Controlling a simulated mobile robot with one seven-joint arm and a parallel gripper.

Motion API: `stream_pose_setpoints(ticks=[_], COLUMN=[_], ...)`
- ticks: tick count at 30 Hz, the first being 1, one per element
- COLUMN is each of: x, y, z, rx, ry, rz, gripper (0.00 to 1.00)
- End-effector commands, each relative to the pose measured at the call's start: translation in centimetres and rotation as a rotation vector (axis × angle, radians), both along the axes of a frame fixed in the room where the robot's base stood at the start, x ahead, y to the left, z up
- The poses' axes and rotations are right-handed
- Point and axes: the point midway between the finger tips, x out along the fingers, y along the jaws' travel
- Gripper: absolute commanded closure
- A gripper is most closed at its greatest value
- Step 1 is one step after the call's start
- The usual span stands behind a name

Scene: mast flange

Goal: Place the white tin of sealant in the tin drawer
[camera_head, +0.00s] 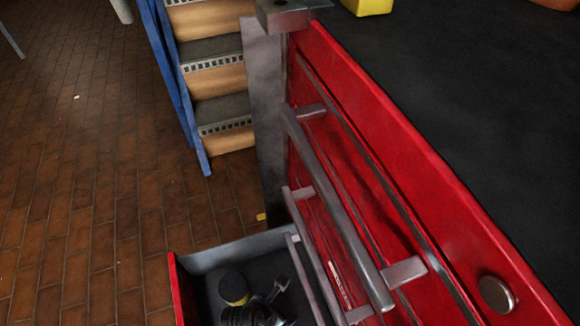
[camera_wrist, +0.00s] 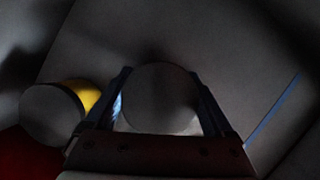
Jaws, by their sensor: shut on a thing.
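The white tin of sealant (camera_wrist: 158,100) is between the fingers of my gripper (camera_wrist: 160,82) in the wrist view. It shows as a round grey lid with a pale side, in deep shadow. My gripper is shut on it. In the head view my dark gripper (camera_head: 262,305) is inside the open drawer (camera_head: 225,250) at the bottom; the held tin is not clearly visible there. A tin with a yellow band (camera_head: 233,288) stands in the drawer beside my gripper. It also shows left of my gripper in the wrist view (camera_wrist: 52,114). Whether the held tin touches the drawer floor, I cannot tell.
The red cabinet (camera_head: 340,80) rises right of the open drawer, with grey bar handles (camera_head: 335,200) jutting above it. A dark worktop (camera_head: 470,90) lies on top, with a yellow object (camera_head: 368,5). Steps with blue rails (camera_head: 215,80) stand behind. Brick floor (camera_head: 80,170) is open at left.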

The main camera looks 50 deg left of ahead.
Motion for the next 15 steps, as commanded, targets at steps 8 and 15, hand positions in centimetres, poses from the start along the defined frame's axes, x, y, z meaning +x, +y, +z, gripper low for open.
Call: stream_pose_setpoints(ticks=[8, 15], x=[3.9, 3.8], y=[0.5, 0.5], z=[-0.9, -1.0], rx=[0.002, 0.003], ry=[-0.003, -0.003], rz=[-0.001, 0.000], gripper=[0.99, 0.99])
